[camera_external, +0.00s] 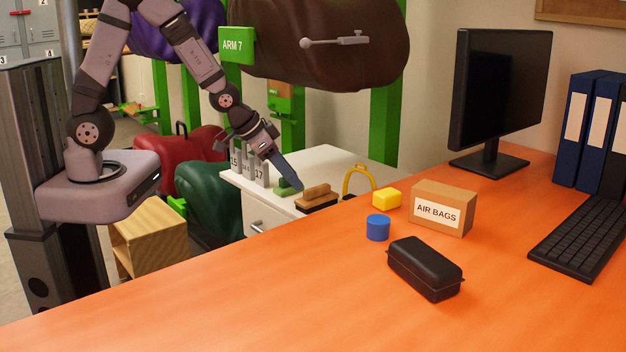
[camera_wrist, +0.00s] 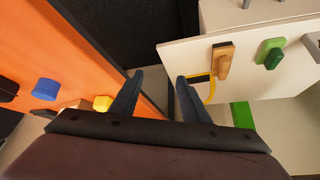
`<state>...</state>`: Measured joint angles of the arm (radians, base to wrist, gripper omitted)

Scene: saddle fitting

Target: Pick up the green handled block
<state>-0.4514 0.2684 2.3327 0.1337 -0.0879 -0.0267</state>
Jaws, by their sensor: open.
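The green handled block (camera_external: 284,187) rests on the white cabinet top, partly hidden by my gripper in the external view. In the wrist view the green block (camera_wrist: 271,52) lies at the upper right, well off to the right of my fingers. My gripper (camera_wrist: 160,78) is open, with nothing between its two fingers. In the external view my gripper (camera_external: 298,187) points down and overlaps the block, but the wrist view shows it apart from it.
A wooden-handled block (camera_external: 317,197) lies beside the green one. A yellow hoop (camera_external: 359,181) stands near the cabinet edge. Grey numbered pieces (camera_external: 248,167) stand behind. The orange desk (camera_external: 250,300) holds a yellow block (camera_external: 387,198), blue cylinder (camera_external: 378,228), box (camera_external: 441,209) and black case (camera_external: 425,268).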

